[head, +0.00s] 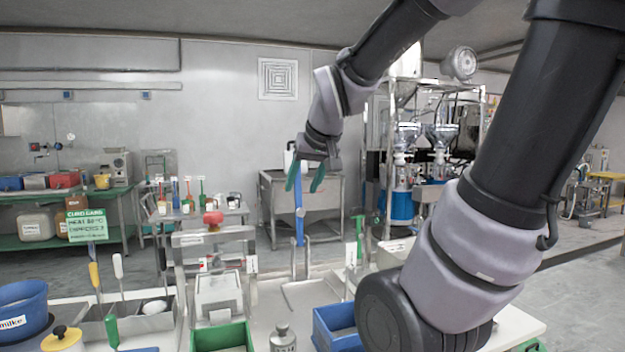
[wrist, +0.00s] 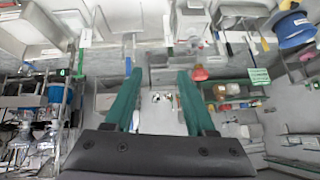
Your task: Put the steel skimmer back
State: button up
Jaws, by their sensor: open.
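My gripper (head: 304,181) is open, with its two green fingers pointing down, above the middle of the worktop in the head view. A long blue handle (head: 299,226) stands upright just below and between the fingertips in that view; I cannot tell whether it is between them or behind them. Its lower end meets a forked steel upright (head: 300,262). I cannot tell whether this is the steel skimmer, as no skimmer bowl shows clearly. In the wrist view, the gap between the fingers (wrist: 157,85) shows no held object.
A blue bin (head: 335,322) and a green bin (head: 222,335) stand at the front. A steel frame with a red knob (head: 213,218) stands left of the blue handle. A grey caddy (head: 135,322) holds upright tools at left. My arm hides the right side.

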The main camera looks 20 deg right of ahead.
jog(key=s+a+r+m+g+y, duration=0.1)
jog(key=s+r+m, duration=0.1)
jog(key=s, duration=0.6)
jog(key=shift+s+a+y, duration=0.35)
jog(key=shift+s+y, duration=0.05)
dwell(0.6)
